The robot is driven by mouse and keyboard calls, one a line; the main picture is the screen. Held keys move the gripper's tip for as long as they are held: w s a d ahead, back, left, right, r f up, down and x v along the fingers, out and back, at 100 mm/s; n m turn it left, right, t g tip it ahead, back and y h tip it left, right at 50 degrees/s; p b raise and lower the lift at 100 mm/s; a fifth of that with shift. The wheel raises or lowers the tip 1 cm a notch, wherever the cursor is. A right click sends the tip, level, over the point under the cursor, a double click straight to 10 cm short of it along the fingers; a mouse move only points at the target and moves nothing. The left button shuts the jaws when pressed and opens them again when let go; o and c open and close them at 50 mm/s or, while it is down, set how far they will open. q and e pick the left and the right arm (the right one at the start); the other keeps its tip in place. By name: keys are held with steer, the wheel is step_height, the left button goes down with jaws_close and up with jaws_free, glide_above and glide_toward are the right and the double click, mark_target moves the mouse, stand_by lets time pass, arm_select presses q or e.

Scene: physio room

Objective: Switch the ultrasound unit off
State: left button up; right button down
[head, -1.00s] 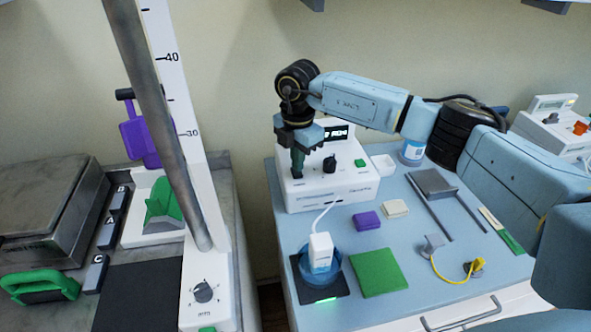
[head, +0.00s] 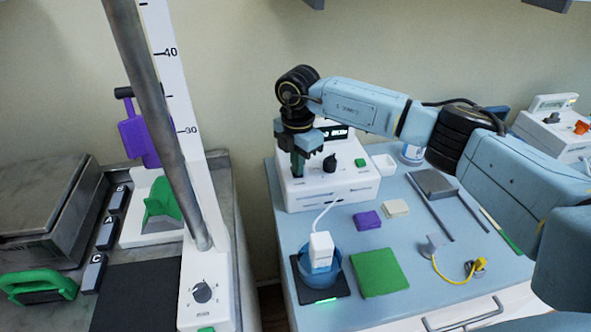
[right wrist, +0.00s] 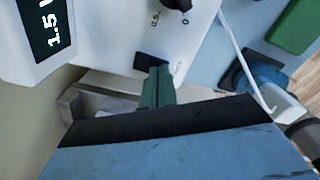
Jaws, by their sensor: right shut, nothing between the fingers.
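The ultrasound unit (head: 330,190) is a white box at the back left of the blue-topped trolley. Its dark display is lit, and the right wrist view shows the reading 1.5 on the display (right wrist: 50,25). Its front has a black dial (head: 330,163) and a green button (head: 360,162). A dark switch-like piece (right wrist: 150,63) shows on the front, right at my fingertips. My right gripper (head: 298,174) is shut and empty, pointing down at the left part of the front. Whether it touches the dark piece I cannot tell. My left gripper is out of view.
A white probe (head: 321,250) on a cable stands in a blue cup on a black pad (head: 330,290) with a green light. A green pad (head: 379,272), a purple block (head: 367,220) and a cream block (head: 396,208) lie nearby. A grey post (head: 155,120) rises at left.

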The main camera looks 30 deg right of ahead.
steer(key=shift+f, duration=0.35)
steer(key=shift+r, duration=0.15)
step_height(320, 180, up, 7)
steer(key=p, duration=0.5)
steer(key=shift+p, duration=0.3)
stand_by(0.4)
